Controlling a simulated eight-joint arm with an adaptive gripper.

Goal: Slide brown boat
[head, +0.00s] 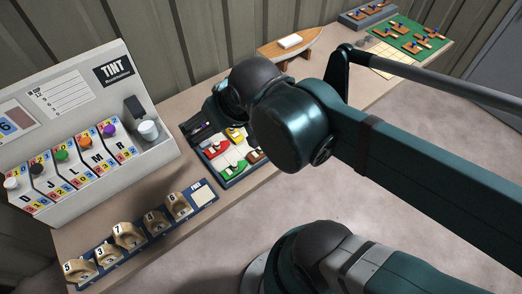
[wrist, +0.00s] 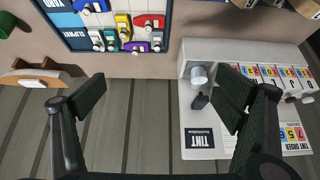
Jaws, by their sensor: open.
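The brown boat (head: 255,157) looks like the small dark brown piece near the right edge of the puzzle tray (head: 236,181) in the head view. A green boat (head: 236,169) sits just left of it, and a red boat (head: 223,146) and a yellow boat (head: 235,134) are farther back. In the wrist view the tray (wrist: 68,37) is cut off by the top edge, and I cannot make out the brown boat there. My gripper (wrist: 165,90) is open, with nothing between its fingers. In the head view my arm hides part of the tray's back.
The tint box (head: 100,190) stands left of the tray, against the wall. Numbered wooden blocks (head: 125,234) sit on a strip in front. A larger wooden hull (head: 290,45) with a white block stands behind. A green board (head: 411,37) lies at the far right.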

